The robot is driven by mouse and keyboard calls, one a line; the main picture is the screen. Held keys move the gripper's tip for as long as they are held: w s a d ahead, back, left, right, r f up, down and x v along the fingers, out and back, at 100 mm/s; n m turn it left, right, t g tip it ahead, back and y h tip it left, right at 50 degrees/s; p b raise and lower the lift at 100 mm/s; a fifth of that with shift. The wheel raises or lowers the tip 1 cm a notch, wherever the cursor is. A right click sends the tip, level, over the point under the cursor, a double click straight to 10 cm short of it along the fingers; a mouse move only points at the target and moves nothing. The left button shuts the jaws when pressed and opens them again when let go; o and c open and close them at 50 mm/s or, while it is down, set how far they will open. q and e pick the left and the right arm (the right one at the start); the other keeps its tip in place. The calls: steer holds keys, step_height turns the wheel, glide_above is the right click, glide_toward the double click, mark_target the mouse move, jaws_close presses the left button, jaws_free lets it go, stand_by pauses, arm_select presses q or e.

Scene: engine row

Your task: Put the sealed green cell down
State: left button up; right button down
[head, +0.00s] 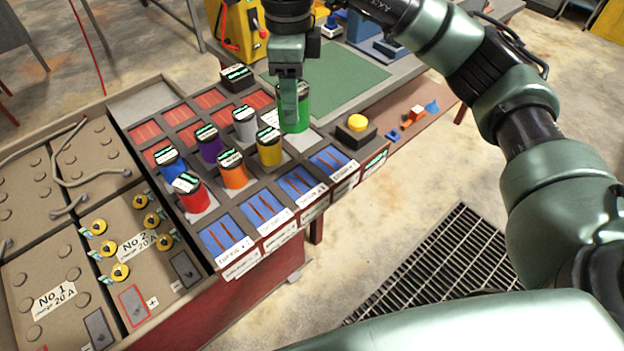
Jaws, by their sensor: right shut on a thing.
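The green cell (303,110) is a green cylinder with a dark top, upright at the far right part of the rack (328,143). My right gripper (289,112) comes down from above and is shut on it, covering its left side. The cell's base is near the grey compartments behind the blue row; I cannot tell whether it touches the rack. My left gripper is not in view.
Blue, red, purple, orange, grey and yellow (269,149) cells stand in the rack left of the green one. A yellow button (357,122) on a dark block is to the right. Battery boxes (118,246) with yellow-capped terminals are at the left. A green mat (335,78) lies behind.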

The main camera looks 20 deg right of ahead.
steer(key=f, duration=0.9)
steer(key=f+p, duration=0.1)
steer(key=f, duration=0.8)
steer(key=shift+w+f, duration=0.2)
steer(key=shift+f, duration=0.25)
steer(key=c, duration=0.6)
jaws_free()
steer(key=shift+d, duration=0.1)
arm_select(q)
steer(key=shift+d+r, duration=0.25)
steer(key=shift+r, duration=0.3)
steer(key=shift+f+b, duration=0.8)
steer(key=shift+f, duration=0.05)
arm_select(e)
step_height(320, 180, up, 12)
steer(key=shift+r, duration=0.1)
